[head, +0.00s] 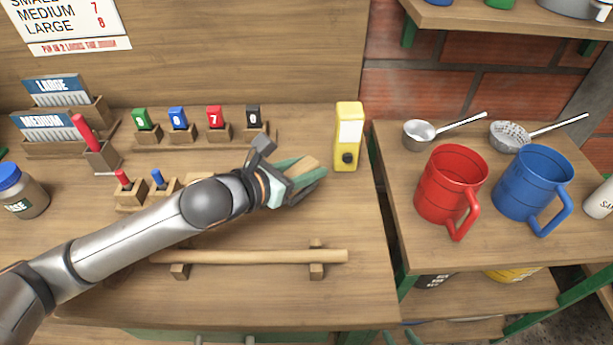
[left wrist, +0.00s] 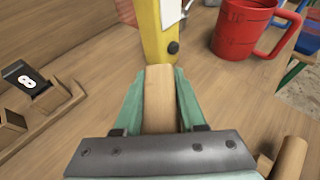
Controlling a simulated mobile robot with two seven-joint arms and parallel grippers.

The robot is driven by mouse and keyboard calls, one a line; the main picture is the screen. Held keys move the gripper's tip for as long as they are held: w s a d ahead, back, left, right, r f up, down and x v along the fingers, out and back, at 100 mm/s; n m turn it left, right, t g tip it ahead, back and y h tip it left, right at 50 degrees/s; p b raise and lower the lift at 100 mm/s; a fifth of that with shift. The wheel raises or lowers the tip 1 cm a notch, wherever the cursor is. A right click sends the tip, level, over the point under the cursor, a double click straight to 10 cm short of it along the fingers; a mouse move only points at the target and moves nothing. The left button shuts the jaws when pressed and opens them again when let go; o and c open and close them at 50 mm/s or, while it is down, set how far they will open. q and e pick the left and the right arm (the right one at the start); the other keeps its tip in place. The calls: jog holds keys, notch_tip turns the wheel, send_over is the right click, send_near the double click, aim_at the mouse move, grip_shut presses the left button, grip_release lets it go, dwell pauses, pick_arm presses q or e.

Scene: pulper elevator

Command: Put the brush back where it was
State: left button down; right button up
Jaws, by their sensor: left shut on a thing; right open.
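My left gripper (head: 308,178) is above the wooden bench, left of the yellow box, with its green-lined fingers shut on a pale wooden piece, which I take for the brush (head: 302,167). In the left wrist view the plain wooden brush part (left wrist: 159,98) sits between the fingers of the left gripper (left wrist: 160,100) and points at the yellow box. No bristles show; the rest of the brush is hidden by the gripper. My right gripper is in neither view.
The yellow box (head: 348,140) stands close ahead. A wooden rod (head: 250,257) rests on two supports in front. Numbered tags (head: 214,118) stand in holders behind. Red (head: 447,180) and blue (head: 530,180) mugs stand on the right-hand table. The bench's front right is clear.

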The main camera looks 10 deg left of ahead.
pick_arm(q)
jog(key=shift+a+f, duration=0.1)
jog(key=shift+f, duration=1.2)
jog(key=shift+c, duration=2.4)
grip_release()
jog(key=shift+r, duration=0.15)
jog(key=p+v, duration=0.1)
jog(key=v, duration=1.1)
jog(key=shift+s, duration=0.1)
